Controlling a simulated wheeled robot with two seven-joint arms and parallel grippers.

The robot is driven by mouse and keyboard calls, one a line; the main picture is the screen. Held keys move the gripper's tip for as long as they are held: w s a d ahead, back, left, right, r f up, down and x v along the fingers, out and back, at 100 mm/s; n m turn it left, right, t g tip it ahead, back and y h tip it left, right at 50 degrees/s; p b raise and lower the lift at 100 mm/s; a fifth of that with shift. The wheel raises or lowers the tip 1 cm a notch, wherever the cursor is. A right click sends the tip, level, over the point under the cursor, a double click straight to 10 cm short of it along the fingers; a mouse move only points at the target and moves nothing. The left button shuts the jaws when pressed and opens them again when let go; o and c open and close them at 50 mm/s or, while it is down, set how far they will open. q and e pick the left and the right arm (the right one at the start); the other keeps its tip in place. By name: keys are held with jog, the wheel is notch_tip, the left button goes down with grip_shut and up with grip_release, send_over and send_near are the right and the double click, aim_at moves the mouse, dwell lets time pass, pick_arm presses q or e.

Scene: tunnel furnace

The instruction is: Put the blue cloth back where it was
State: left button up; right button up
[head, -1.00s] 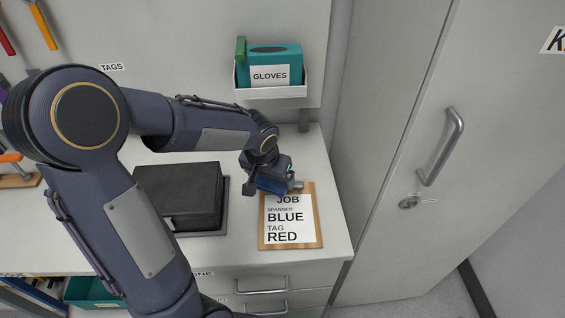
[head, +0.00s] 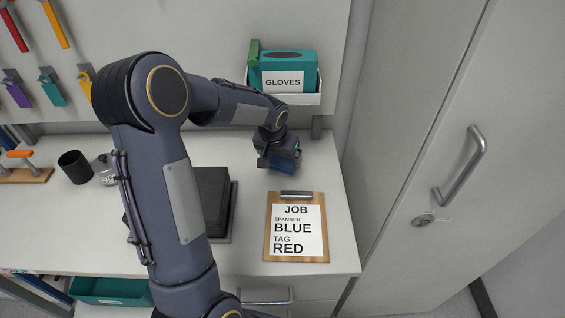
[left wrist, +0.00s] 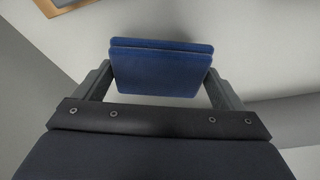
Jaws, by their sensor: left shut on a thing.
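The blue cloth (left wrist: 160,70) is a folded dark blue pad between the two fingers of my left gripper (left wrist: 160,85) in the left wrist view. In the head view my left gripper (head: 280,158) is shut on the cloth (head: 285,163), above the back right of the white worktop, behind the clipboard. I cannot tell whether the cloth touches the worktop. The clipboard (head: 268,235) lies in full view, with a sheet reading JOB, SPANNER BLUE, TAG RED. My right gripper is not in view.
A gloves box (head: 285,62) sits in a white wall holder just above the gripper. A black box (head: 210,190) stands to the left, partly behind my arm. A grey cabinet (head: 400,110) is at the right. A dark cup (head: 75,166) and a jar stand at the left.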

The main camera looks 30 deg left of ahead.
aim_at(283, 165)
pick_arm(q)
jog(key=shift+w+d+f, duration=0.1)
jog(key=shift+w+f, duration=0.55)
jog(key=shift+f, duration=1.65)
jog(key=shift+f, duration=0.25)
jog(key=o, duration=0.7)
jog(key=shift+r, duration=0.1)
